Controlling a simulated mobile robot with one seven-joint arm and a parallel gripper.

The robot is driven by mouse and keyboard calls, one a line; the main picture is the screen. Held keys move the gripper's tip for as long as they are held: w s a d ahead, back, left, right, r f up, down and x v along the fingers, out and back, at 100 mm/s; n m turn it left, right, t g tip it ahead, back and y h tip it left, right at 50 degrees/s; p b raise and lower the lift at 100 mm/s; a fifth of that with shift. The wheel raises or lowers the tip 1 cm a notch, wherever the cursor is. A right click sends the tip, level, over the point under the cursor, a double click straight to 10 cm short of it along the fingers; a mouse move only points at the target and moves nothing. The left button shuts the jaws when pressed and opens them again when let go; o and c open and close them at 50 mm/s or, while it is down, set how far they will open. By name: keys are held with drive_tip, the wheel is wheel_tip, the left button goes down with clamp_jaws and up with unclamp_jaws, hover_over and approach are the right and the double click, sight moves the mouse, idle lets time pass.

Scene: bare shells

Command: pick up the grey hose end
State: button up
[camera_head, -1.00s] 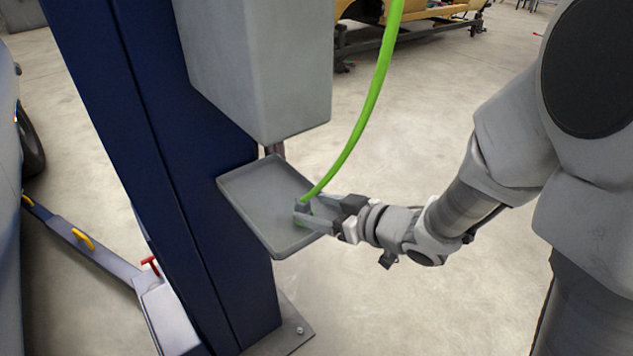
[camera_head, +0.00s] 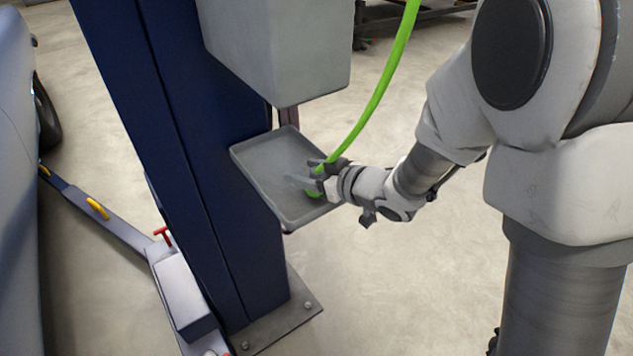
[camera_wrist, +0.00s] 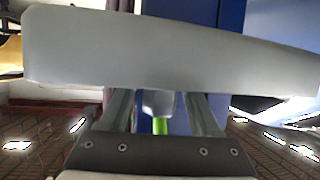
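In the head view the green hose (camera_head: 378,92) comes down from the top to my gripper (camera_head: 305,180), with some green also below the fingers. My gripper reaches in over the right side of the grey tray (camera_head: 262,160), with its fingers around the hose's lower end. The fingers hide most of the grey part there. I cannot tell whether they are shut on it.
The tray is beside a dark blue post (camera_head: 185,150), under a grey box (camera_head: 275,50). A lift arm (camera_head: 110,222) with yellow and red parts runs low at the left near a vehicle (camera_head: 15,190).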

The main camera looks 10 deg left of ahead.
clamp_jaws()
